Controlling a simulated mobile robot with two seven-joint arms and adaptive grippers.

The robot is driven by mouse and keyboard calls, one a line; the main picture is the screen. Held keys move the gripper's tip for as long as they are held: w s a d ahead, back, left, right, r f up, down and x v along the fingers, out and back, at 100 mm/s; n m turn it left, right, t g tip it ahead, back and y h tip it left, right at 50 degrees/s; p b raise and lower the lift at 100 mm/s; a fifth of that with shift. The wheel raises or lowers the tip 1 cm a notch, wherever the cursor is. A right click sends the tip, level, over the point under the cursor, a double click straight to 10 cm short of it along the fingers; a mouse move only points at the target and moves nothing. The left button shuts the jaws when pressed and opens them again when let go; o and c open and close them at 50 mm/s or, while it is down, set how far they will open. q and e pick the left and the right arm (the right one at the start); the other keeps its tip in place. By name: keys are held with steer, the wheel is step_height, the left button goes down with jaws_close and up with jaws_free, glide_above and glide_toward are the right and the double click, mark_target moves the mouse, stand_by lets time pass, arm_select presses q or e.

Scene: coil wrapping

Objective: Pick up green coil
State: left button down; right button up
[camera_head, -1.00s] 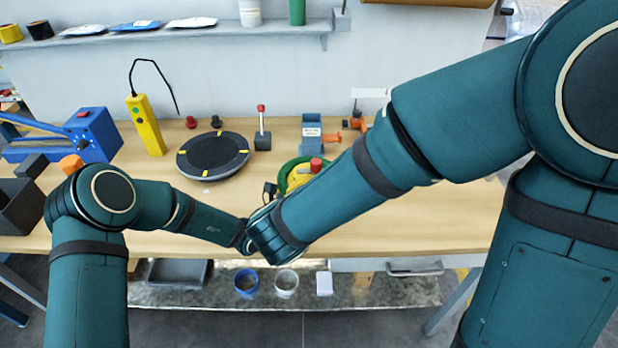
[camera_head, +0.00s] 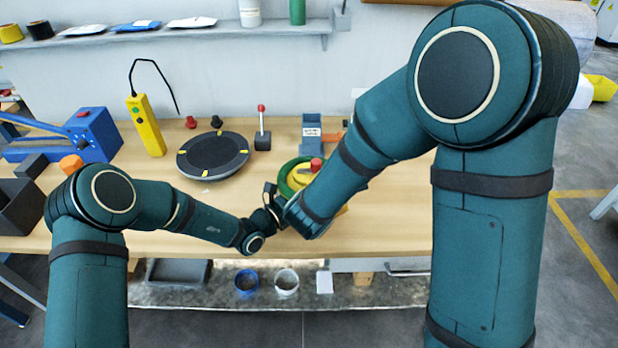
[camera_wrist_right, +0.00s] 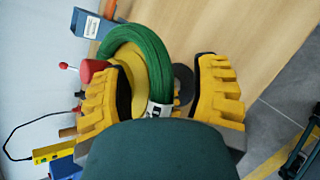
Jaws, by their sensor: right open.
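The green coil (camera_wrist_right: 154,45) is a ring of green strand with a white label band (camera_wrist_right: 158,109), around a yellow core (camera_wrist_right: 130,60). In the head view the coil (camera_head: 283,175) is on the table, partly hidden by my right forearm. My right gripper (camera_wrist_right: 160,75) is open, its yellow ribbed fingers on either side of the near part of the coil; I cannot tell whether they touch it. My right gripper is hidden in the head view. My left arm ends beside the coil; its gripper (camera_head: 270,195) is small and dark, its jaws unclear.
A red knob (camera_head: 316,164) stands by the coil. My two wrists are very close together. The table front (camera_head: 390,225) is clear at right.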

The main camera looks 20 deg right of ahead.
steer(key=shift+d+f, duration=0.1)
jaws_close()
steer(key=shift+w, duration=0.1)
stand_by(0.3)
step_height(320, 180, up, 10)
steer(key=shift+r, duration=0.1)
stand_by(0.4)
arm_select(q)
steer(key=c, duration=0.6)
jaws_free()
